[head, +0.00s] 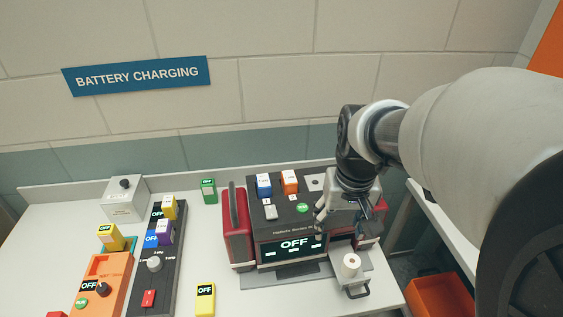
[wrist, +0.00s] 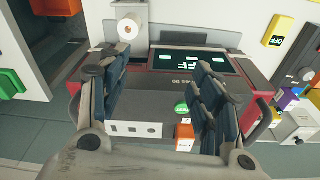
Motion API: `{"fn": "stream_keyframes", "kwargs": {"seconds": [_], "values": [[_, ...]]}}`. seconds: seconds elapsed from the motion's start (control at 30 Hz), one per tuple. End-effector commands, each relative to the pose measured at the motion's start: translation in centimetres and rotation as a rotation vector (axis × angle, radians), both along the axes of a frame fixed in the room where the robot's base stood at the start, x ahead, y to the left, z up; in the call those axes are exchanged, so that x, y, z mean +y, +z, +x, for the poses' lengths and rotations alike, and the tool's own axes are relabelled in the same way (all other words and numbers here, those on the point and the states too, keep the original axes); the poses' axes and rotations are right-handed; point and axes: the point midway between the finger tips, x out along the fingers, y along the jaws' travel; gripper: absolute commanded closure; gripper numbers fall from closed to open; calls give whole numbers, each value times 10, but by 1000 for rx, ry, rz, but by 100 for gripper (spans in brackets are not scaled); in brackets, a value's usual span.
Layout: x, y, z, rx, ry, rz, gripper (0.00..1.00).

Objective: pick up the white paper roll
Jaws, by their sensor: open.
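The white paper roll (head: 351,262) stands upright on a pulled-out grey tray (head: 340,284) at the front right of a red and dark grey machine (head: 285,224). In the wrist view the roll (wrist: 127,28) shows its round end with a brown core, at the top left beyond the fingers. My gripper (head: 345,222) is over the right part of the machine, behind and above the roll, apart from it. In the wrist view my gripper (wrist: 155,75) is open and empty, its fingers spread over the machine's top and display.
An orange panel (head: 100,280), a dark switch panel (head: 157,255) and a grey knob box (head: 125,198) stand at left. Small coloured blocks, one yellow (head: 205,299) and one green (head: 208,190), stand on the white bench (head: 190,260). An orange bin (head: 440,297) is below right.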

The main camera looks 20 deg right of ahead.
Motion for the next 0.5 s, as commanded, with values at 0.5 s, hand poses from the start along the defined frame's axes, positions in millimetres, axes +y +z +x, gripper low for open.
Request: {"fn": "stream_keyframes", "kwargs": {"seconds": [0.5], "values": [[-84, -52, 9, 122, -194, 67, 41]]}}
